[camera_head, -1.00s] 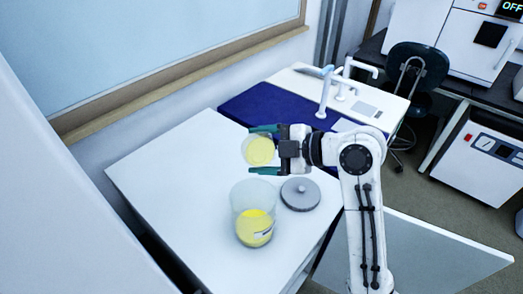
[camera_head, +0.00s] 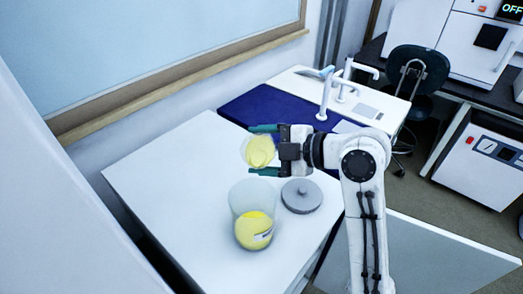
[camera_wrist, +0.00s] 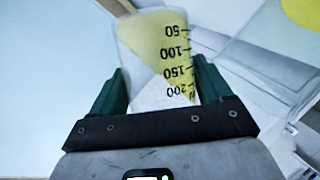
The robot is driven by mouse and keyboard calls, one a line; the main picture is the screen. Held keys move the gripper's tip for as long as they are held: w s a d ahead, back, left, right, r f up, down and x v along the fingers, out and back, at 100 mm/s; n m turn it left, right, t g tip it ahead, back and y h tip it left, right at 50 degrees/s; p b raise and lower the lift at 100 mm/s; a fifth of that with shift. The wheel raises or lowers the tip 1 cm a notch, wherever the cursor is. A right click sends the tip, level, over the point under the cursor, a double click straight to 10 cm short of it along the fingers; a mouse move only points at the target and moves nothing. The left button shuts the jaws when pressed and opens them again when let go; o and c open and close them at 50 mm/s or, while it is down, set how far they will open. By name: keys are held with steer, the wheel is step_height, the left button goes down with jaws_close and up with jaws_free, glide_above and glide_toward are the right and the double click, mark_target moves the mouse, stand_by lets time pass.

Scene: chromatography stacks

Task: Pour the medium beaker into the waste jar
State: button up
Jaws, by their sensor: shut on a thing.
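A clear beaker (camera_head: 259,151) with yellow liquid is held between the green fingers of my gripper (camera_head: 264,151), above the white table. In the wrist view the beaker (camera_wrist: 158,55) shows black volume marks, and its yellow liquid lies at a slant to those marks. My gripper (camera_wrist: 155,90) is shut on the beaker's sides. The waste jar (camera_head: 253,230), a clear jar with yellow contents and a white label, stands on the table below the beaker, apart from it. Its yellow also shows at the top right of the wrist view.
A grey round lid (camera_head: 301,196) lies on the white table (camera_head: 170,175) just right of the jar. The table is bare to the left. A sink unit with white taps (camera_head: 325,95) and a blue top (camera_head: 255,105) stands behind. A wall with a framed panel is at the left.

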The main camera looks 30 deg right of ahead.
steer(key=shift+f+t+b, duration=0.1)
steer(key=shift+t+b, duration=0.2)
steer(key=shift+b, duration=0.45)
steer(key=shift+n, duration=0.3)
steer(key=shift+s+a+n+b, duration=0.15)
steer(key=shift+n+b, duration=0.15)
steer(key=shift+b, duration=0.75)
steer(key=shift+t, duration=0.3)
steer(key=shift+s+a+n+t+h+b, duration=0.1)
steer(key=shift+n+t+h+b, duration=0.4)
steer(key=shift+b, duration=1.25)
steer(key=shift+r+n+b, duration=0.2)
steer(key=shift+n+b, duration=0.3)
steer(key=shift+b, duration=0.05)
steer(key=shift+s+a+f+b, duration=0.1)
steer(key=shift+b, duration=0.35)
steer(key=shift+s+a+n+t+b, duration=0.2)
steer(key=shift+n+t+b, duration=0.5)
steer(key=shift+b, duration=0.95)
steer(key=shift+s+a+n+b, duration=0.15)
steer(key=shift+n+b, duration=0.45)
steer(key=shift+b, duration=0.4)
